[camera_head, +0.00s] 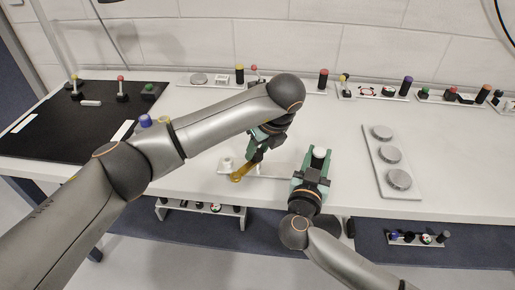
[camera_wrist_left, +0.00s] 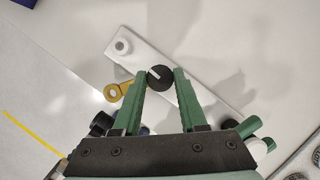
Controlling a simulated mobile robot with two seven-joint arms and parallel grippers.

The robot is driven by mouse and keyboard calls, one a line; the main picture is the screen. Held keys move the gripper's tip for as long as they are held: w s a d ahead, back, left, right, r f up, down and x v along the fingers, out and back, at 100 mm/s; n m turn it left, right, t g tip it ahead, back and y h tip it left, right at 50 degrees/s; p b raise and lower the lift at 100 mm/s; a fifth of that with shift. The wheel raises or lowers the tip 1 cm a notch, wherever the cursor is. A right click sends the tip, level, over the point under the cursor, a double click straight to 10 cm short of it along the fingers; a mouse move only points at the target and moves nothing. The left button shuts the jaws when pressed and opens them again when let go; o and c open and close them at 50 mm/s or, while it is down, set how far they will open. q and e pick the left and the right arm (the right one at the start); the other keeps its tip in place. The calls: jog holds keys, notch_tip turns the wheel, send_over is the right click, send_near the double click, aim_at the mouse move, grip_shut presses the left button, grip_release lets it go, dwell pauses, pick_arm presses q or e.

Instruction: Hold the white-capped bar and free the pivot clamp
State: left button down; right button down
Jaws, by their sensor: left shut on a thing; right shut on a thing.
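The white fixture plate (camera_head: 268,169) lies near the table's front edge and runs diagonally in the left wrist view (camera_wrist_left: 205,98). A yellow ring-ended piece (camera_head: 240,173), likely the pivot clamp, sits at the plate's edge; it also shows in the left wrist view (camera_wrist_left: 114,92). My left gripper (camera_head: 257,151) is shut on a black round knob with a white line (camera_wrist_left: 159,78), beside the yellow piece; its fingers (camera_wrist_left: 162,82) flank the knob. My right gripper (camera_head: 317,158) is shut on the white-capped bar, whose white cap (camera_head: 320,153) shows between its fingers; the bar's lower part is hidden.
A white post (camera_head: 226,163) stands on the plate's left end. A white panel with several metal discs (camera_head: 390,154) lies to the right. A black mat (camera_head: 60,135) with small levers lies at left. Racks of coloured pegs line the back. My left arm crosses above the table.

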pick_arm(q)
jog(key=shift+n, duration=0.5)
jog(key=shift+c, duration=2.2)
grip_release()
jog(key=v, duration=1.2)
jog(key=shift+w, duration=0.2)
jog(key=shift+d, duration=0.1)
